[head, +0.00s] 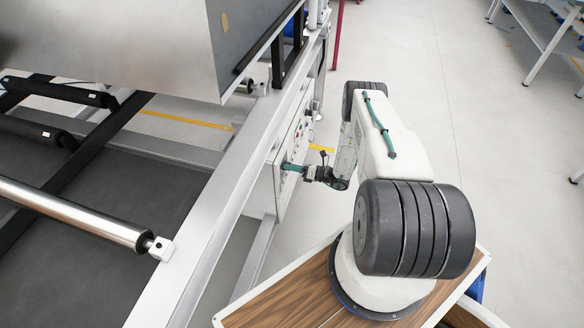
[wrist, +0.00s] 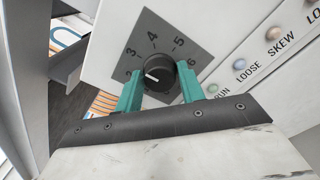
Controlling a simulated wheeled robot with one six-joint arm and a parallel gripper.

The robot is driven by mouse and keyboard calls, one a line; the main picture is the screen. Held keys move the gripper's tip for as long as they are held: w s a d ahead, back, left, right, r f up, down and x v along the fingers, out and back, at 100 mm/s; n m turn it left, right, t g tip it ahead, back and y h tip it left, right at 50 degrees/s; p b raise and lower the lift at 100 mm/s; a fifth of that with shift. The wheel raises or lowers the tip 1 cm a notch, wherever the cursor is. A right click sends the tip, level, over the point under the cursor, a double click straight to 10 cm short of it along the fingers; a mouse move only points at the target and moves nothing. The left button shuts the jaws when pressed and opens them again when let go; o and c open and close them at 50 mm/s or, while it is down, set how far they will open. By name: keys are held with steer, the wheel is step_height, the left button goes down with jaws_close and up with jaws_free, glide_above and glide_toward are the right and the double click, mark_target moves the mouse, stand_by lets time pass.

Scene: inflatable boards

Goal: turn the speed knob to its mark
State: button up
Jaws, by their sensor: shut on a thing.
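In the head view my gripper (head: 290,167) reaches left to the face of the control panel (head: 296,140); the knob itself is hidden there. I cannot make out a separate mark on the dial.
Right of the dial is a row of small coloured buttons, including a green one (wrist: 212,88), labelled RUN, LOOSE and SKEW. A long metal machine rail (head: 215,210) runs beside the panel. Open floor (head: 450,110) lies to the right.

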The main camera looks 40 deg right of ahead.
steer(key=shift+w+d, duration=0.1)
steer(key=shift+d, duration=0.05)
steer(key=o, duration=1)
steer(key=shift+c, duration=0.2)
steer(key=v, duration=0.7)
steer(key=shift+s+d, duration=0.2)
steer(key=shift+s, duration=0.15)
